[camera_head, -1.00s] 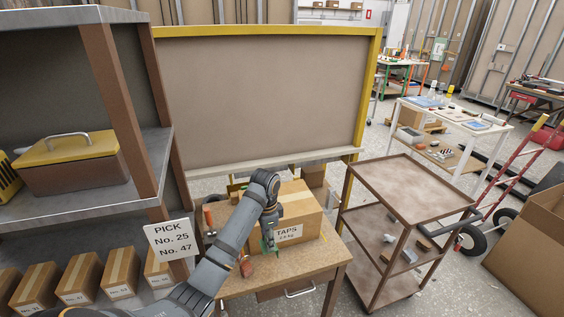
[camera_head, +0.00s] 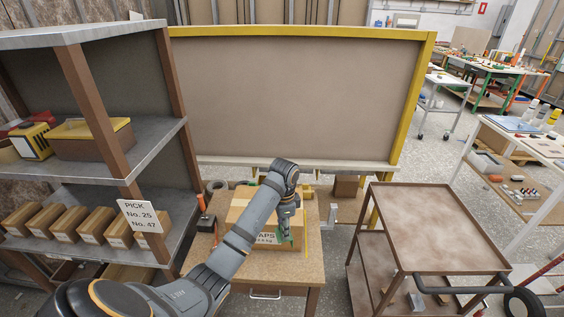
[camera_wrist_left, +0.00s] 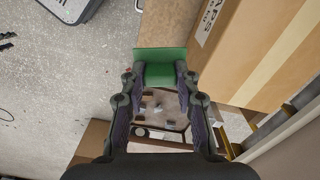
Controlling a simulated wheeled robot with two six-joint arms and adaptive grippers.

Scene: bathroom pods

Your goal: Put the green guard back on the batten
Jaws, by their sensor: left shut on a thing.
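My left gripper (camera_head: 288,228) is shut on the green guard (camera_wrist_left: 160,60). In the left wrist view the guard is a flat green piece between the fingertips (camera_wrist_left: 160,80). In the head view only a little green shows at the gripper, which hangs in front of the taped TAPS carton (camera_head: 240,212); I cannot tell whether they touch. A pale rail (camera_head: 330,164) runs along the bottom of the yellow-framed board; I cannot tell whether it is the batten. My right gripper is not in view.
The carton stands on a small wooden table (camera_head: 235,262) with a drawer. A brown trolley (camera_head: 430,225) with a bare top stands to the right. Shelves (camera_head: 160,140) with boxes and a PICK sign (camera_head: 145,216) stand to the left. A white table (camera_head: 530,150) is farther right.

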